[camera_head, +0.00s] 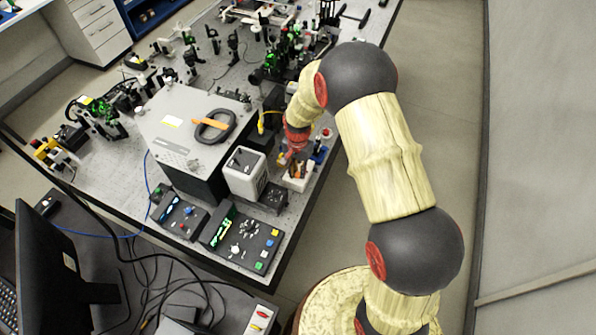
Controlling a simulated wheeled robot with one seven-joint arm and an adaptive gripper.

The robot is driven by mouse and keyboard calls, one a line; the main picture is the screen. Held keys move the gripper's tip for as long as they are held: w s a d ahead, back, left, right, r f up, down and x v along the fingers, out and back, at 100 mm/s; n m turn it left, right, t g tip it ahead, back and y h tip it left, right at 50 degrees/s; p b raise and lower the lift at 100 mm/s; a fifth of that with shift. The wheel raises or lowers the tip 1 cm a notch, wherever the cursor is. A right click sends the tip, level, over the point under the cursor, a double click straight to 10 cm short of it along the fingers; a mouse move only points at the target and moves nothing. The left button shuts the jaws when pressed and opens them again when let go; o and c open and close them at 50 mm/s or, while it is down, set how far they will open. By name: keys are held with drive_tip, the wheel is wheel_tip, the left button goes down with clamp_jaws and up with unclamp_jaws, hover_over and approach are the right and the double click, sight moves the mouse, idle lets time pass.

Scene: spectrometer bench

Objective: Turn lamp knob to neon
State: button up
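My arm comes in from the right, and my gripper (290,156) is at its end, over the right part of the optical bench. It is small and partly hidden by its own wrist, so I cannot tell whether its fingers are open or shut. Just below it is a small white box with orange parts (297,176). A white-topped box (245,172) stands to the left of the gripper. A black control box (241,240) with a pale knob and coloured buttons lies at the bench's front edge. I cannot make out which knob is the lamp knob, nor any neon label.
A large grey instrument housing (180,128) with a black ring-shaped item (214,126) on top stands left of the gripper. Another black control box (178,214) is at the front. Crowded optics fill the back. A monitor (45,265) stands lower left. The floor right of the bench is clear.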

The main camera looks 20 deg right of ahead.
sight(298, 174)
drive_tip(key=o, duration=0.4)
wheel_tip(298, 174, up, 12)
idle(0.7)
idle(0.5)
drive_tip(key=s+r+n+t+b, duration=0.2)
drive_tip(key=s+b, duration=0.3)
drive_tip(key=s, duration=0.4)
drive_tip(key=s+r+n+t+b, duration=0.1)
drive_tip(key=s+r+n+b, duration=0.3)
drive_tip(key=s, duration=0.5)
drive_tip(key=s+d+r+n+t+b, duration=0.1)
drive_tip(key=s+r+n+t+b, duration=0.1)
drive_tip(key=s+b, duration=0.5)
drive_tip(key=shift+s+r+n+t, duration=0.3)
drive_tip(key=shift+s+r+n, duration=0.2)
drive_tip(key=shift+s+r, duration=0.6)
